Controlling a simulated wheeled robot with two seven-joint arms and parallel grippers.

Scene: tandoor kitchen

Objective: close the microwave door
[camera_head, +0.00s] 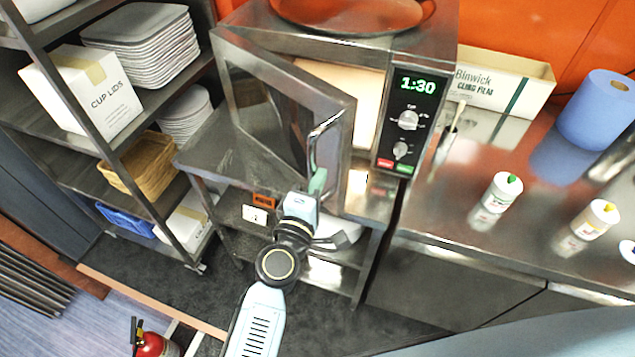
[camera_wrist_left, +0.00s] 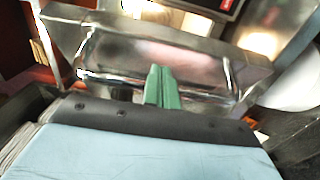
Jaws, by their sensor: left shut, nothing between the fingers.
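The steel microwave (camera_head: 400,118) stands on a steel table with its display reading 1:30. Its door (camera_head: 262,105) is open, swung out toward the left and front, and part of the lit interior shows behind it. The curved door handle (camera_head: 325,128) is on the door's free edge. My left gripper (camera_head: 318,182) is at the lower end of the handle, with its green fingers shut and empty. In the left wrist view the closed fingers (camera_wrist_left: 162,88) overlap the handle bar (camera_wrist_left: 110,76) in front of the door (camera_wrist_left: 190,45); I cannot tell whether they touch. My right gripper is out of view.
A shelf rack with trays (camera_head: 150,45), a cup lids box (camera_head: 85,95) and a basket (camera_head: 140,165) stands at left. A steel counter at right holds a cling film box (camera_head: 500,80), blue roll (camera_head: 597,110) and small jars (camera_head: 502,190). A fire extinguisher (camera_head: 152,345) is at lower left.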

